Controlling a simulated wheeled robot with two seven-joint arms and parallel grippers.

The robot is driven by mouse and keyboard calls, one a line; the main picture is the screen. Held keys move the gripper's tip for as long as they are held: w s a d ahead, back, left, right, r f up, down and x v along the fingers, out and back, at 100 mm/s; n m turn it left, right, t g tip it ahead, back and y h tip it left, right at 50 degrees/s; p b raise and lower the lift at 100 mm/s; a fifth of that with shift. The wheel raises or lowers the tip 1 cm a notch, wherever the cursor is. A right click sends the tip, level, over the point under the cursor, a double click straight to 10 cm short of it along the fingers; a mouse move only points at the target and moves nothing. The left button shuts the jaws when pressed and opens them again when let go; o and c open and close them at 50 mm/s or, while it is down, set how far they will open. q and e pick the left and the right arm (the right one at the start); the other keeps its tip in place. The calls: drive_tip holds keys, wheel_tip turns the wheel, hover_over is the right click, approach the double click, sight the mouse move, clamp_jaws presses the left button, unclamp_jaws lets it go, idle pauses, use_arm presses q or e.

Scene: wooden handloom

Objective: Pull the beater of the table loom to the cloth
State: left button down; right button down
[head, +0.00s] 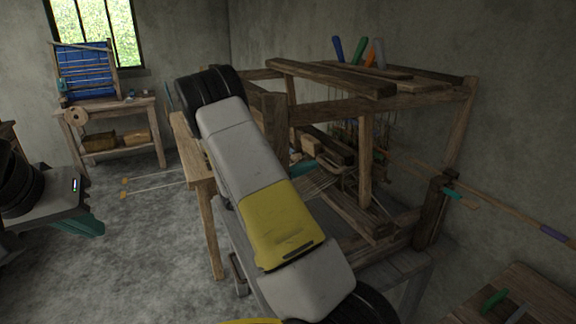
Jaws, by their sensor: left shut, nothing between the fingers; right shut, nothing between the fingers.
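A small wooden frame loom with blue threads or cloth (86,74) stands on a low wooden table (110,103) under the window at the back left. Thin bars cross its blue face. I cannot make out which bar is the beater or how close it is to the cloth. My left gripper (86,226), grey with teal fingers, is low at the left edge, well short of that table. Its fingers are together and hold nothing. My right arm crosses the middle. No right gripper can be made out; it may be hidden behind that arm.
A large wooden floor loom (365,92) fills the centre and right, partly behind my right arm. Coloured handles (359,49) stand on its top. A small table with a green tool (494,299) is at the lower right. Grey floor is clear between my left gripper and the back table.

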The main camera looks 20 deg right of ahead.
idle(0.9)
drive_tip(key=c, duration=1.7)
unclamp_jaws()
drive_tip(key=shift+a, duration=0.1)
drive_tip(key=a, duration=0.7)
drive_tip(key=shift+s+a+f, duration=0.25)
drive_tip(key=shift+s+f, duration=0.05)
drive_tip(key=shift+f, duration=0.1)
